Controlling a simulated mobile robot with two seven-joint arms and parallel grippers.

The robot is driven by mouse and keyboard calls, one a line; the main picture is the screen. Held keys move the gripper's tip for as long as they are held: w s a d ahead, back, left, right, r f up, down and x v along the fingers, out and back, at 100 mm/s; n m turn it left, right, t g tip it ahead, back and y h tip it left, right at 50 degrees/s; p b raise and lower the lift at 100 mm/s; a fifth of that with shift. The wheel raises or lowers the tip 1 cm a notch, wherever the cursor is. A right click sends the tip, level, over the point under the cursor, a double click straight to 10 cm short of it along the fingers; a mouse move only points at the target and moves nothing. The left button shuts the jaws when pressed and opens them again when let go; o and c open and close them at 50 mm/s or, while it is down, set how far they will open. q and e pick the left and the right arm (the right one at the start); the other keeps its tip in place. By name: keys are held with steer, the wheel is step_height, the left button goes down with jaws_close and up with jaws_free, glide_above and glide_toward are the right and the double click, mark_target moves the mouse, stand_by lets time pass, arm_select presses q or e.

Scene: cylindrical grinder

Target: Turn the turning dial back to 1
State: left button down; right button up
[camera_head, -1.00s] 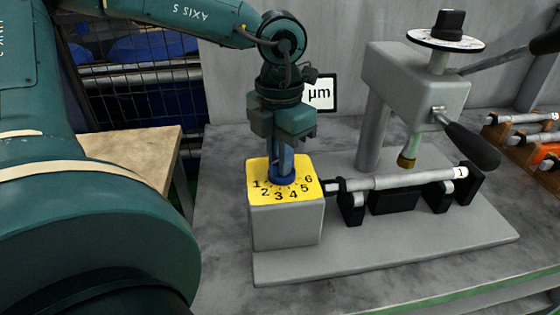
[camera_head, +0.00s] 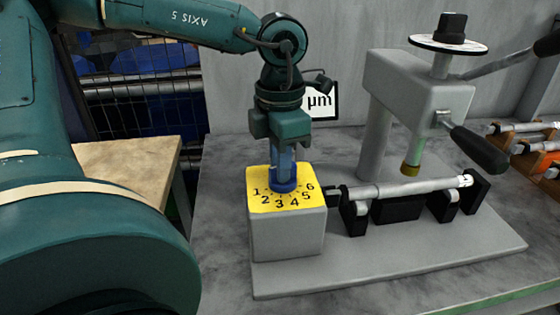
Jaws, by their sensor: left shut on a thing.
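The turning dial (camera_head: 283,186) is a blue knob on a yellow plate (camera_head: 260,204) with black numbers 1 to 6, on top of a grey block (camera_head: 287,234). My left gripper (camera_head: 284,172) points straight down from above, its fingers shut on the dial. The fingers hide most of the knob, so I cannot tell which number it points at. My right gripper is not in view.
Right of the block, a metal shaft (camera_head: 405,189) lies on black supports. A grey press (camera_head: 418,85) with a black-gripped lever (camera_head: 478,148) stands behind it. A µm sign (camera_head: 322,101) is behind my gripper. Orange holders with shafts (camera_head: 535,158) sit at the far right.

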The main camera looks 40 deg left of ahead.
arm_select(q)
steer(key=c, duration=1.4)
jaws_free()
step_height(320, 180, up, 13)
steer(key=p, duration=0.1)
steer(key=shift+p, duration=0.3)
steer(key=shift+r, duration=0.1)
